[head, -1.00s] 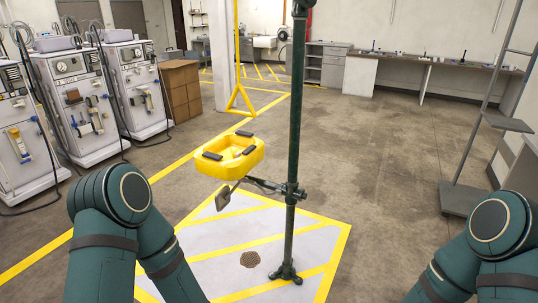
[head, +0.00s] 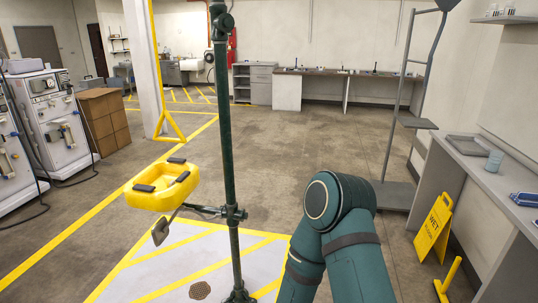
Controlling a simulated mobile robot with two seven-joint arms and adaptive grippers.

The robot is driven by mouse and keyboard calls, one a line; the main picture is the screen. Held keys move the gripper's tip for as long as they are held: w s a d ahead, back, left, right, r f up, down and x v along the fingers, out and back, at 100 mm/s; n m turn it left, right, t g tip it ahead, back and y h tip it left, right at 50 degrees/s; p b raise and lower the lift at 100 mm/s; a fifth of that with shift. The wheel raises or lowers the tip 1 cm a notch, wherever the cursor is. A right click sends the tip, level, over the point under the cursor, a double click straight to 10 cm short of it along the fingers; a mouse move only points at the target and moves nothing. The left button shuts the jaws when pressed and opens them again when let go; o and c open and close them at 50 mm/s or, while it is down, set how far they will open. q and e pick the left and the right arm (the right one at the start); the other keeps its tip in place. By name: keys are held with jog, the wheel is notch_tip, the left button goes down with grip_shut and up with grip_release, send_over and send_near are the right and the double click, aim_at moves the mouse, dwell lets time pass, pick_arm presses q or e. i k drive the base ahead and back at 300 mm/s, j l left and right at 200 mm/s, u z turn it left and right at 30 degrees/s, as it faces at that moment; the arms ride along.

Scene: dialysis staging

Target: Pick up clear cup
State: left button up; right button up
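A small pale blue-grey cup (head: 494,161) stands upright on the grey bench along the right wall, near a grey tray. It looks translucent, but it is too small and far away to be sure that it is the clear cup. Neither of my grippers is in view. Only the bent upper part of one of my arms shows, at the lower middle, well apart from the bench.
A green post (head: 228,160) carries a yellow basin (head: 162,185) at left centre. A yellow wet-floor sign (head: 434,228) stands before the right bench (head: 472,170), which holds a grey tray (head: 461,147) and blue items (head: 525,199). A grey rack stands behind. The middle floor is clear.

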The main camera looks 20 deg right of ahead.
aim_at(494, 160)
jog(key=z, duration=2.8)
jog(key=i+j+z, duration=0.25)
jog(key=z, duration=0.2)
jog(key=i+j+z, duration=0.2)
jog(key=j+z, duration=0.2)
jog(key=i+j+z, duration=0.1)
jog(key=j, duration=0.25)
jog(key=i+j+z, duration=0.15)
jog(key=j, duration=0.2)
jog(key=j+z, duration=0.1)
jog(key=j, duration=0.25)
jog(key=i+j, duration=0.1)
jog(key=j, duration=0.4)
jog(key=i+j, duration=0.1)
jog(key=j, duration=0.4)
jog(key=i+j, duration=0.1)
jog(key=j, duration=0.4)
jog(key=i+j+z, duration=0.1)
jog(key=j, duration=0.35)
